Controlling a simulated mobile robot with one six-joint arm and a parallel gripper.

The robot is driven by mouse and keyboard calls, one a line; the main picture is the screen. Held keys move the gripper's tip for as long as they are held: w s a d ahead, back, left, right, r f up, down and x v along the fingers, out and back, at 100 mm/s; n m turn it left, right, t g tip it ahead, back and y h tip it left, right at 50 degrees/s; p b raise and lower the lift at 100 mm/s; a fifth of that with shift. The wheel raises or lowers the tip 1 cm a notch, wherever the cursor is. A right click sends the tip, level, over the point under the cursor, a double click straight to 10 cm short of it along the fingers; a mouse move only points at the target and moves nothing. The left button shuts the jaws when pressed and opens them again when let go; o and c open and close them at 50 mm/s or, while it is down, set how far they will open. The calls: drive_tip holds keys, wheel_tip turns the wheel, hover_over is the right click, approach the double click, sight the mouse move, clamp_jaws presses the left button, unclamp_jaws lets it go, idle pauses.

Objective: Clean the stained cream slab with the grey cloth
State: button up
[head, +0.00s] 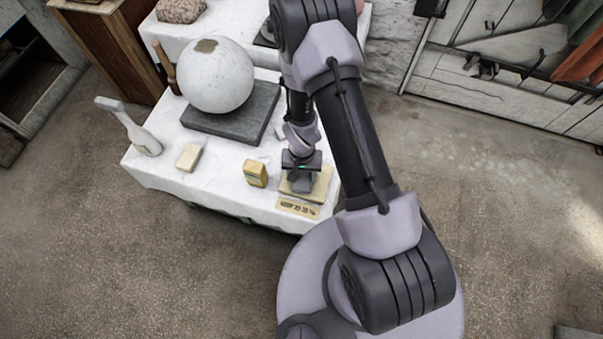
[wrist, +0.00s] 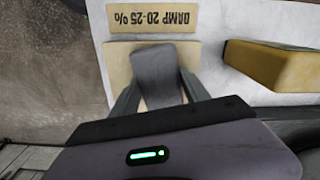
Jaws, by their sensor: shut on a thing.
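The cream slab (head: 324,183) lies near the front right corner of the white-covered table. It also shows in the wrist view (wrist: 118,68), partly hidden under the cloth. The grey cloth (wrist: 157,78) is between the fingers of my gripper (wrist: 160,98), and it lies over the middle of the slab. In the head view my gripper (head: 301,176) points down over the slab, shut on the cloth (head: 301,185). I cannot make out a stain on the visible part of the slab.
A card reading "DAMP 20-25 %" (wrist: 155,17) lies beside the slab. A large plaster sphere (head: 215,76) rests on a dark base (head: 232,125) behind.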

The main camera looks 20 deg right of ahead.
drive_tip(key=shift+f, duration=0.15)
drive_tip(key=shift+f, duration=0.25)
drive_tip(key=shift+r, duration=0.1)
idle(0.3)
